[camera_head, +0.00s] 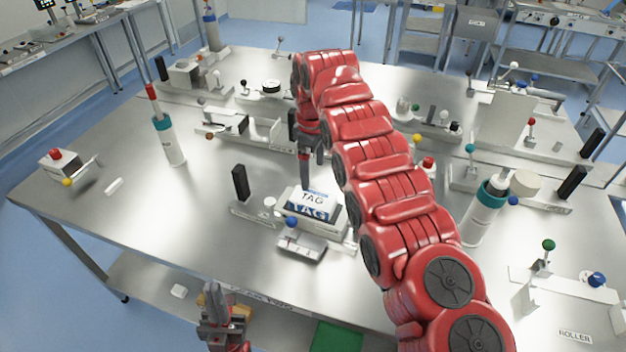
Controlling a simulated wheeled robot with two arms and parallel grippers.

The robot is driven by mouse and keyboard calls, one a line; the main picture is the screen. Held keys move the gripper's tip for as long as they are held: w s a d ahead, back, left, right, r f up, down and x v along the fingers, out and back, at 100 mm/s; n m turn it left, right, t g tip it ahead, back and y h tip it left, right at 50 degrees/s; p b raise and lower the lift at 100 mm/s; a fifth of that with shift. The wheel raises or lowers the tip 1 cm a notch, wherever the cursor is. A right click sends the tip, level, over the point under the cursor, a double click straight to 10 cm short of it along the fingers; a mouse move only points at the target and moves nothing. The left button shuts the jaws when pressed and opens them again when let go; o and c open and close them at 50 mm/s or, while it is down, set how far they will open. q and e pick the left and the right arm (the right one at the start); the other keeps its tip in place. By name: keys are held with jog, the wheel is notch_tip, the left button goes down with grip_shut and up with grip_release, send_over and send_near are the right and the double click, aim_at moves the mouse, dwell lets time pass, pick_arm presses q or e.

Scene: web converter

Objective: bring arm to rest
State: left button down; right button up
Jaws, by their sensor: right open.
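My red right arm (385,165) reaches in from the lower right and stretches over the middle of the steel table. Its right gripper (304,172) hangs pointing down behind the white block marked TAG (314,199), and I see nothing held in it. The arm partly covers the gripper, and the small gap to the table is hard to judge. My left gripper (214,298) is low at the front edge of the table, at the bottom of the view. Its fingers point up, and whether they are apart cannot be made out.
The steel table (130,225) carries several fixtures. A white bottle with a teal collar (170,142) stands left, another (484,212) right. A black upright block (240,183) and a blue-knobbed device (301,243) are near the TAG block. The table's left front is mostly clear.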

jog(key=shift+s+d+r, duration=0.1)
jog(key=shift+r, duration=0.7)
